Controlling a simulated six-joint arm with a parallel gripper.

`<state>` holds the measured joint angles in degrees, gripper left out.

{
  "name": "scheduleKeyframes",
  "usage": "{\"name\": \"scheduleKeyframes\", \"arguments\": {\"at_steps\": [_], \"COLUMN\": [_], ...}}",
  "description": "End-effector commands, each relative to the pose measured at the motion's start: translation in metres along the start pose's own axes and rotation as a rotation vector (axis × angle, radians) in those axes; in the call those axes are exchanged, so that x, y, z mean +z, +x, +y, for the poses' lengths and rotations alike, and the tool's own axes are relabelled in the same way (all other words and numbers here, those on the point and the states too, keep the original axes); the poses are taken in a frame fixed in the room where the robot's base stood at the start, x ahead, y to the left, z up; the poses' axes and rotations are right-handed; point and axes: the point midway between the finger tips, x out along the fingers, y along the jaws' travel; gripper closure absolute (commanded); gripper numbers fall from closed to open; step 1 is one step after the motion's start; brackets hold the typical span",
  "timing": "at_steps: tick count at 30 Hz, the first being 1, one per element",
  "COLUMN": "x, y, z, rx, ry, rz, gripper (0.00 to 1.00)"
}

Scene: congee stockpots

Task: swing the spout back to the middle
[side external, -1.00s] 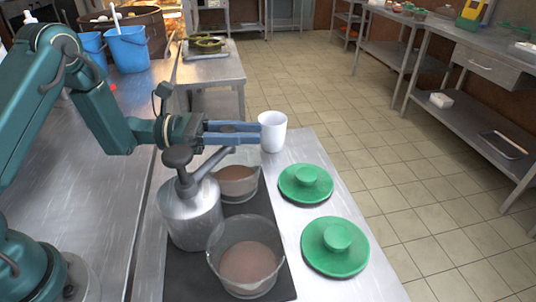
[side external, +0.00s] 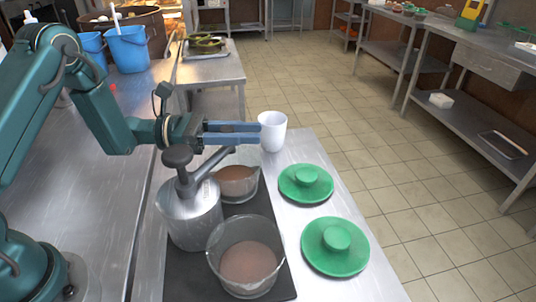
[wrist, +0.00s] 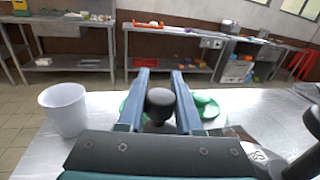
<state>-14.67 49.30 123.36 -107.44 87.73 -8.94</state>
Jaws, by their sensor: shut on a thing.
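The silver pump dispenser (side external: 193,215) has a black top and a grey spout (side external: 212,164) that angles toward the back pot (side external: 238,180). The back pot and the front pot (side external: 248,262) are see-through and hold brown congee. My gripper (side external: 258,133) lies level above the spout's outer end, its blue fingers shut on a black knob (wrist: 161,104). The knob seems to belong to the spout's end; the join is hidden. The dispenser's top also shows at the right of the wrist view (wrist: 313,120).
A white cup (side external: 273,131) stands just beyond my fingertips in the side view; in the wrist view it is left of them, apart. Two green lids (side external: 306,183) (side external: 335,246) lie right of the pots. Blue buckets (side external: 128,48) stand at the back left.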

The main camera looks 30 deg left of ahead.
Motion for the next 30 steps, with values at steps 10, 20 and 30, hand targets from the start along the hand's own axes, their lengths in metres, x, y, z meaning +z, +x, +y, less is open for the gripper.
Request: {"name": "scheduleKeyframes", "arguments": {"at_steps": [10,20,30], "x": [0.000,-0.001,-0.002], "y": [0.004,0.022,0.043], "z": [-0.004,-0.022,-0.058], "rx": [-0.035,-0.228,-0.533], "ry": [-0.004,-0.001,-0.001], "rz": [-0.001,0.005,0.016], "gripper": [1.00,1.00,1.00]}}
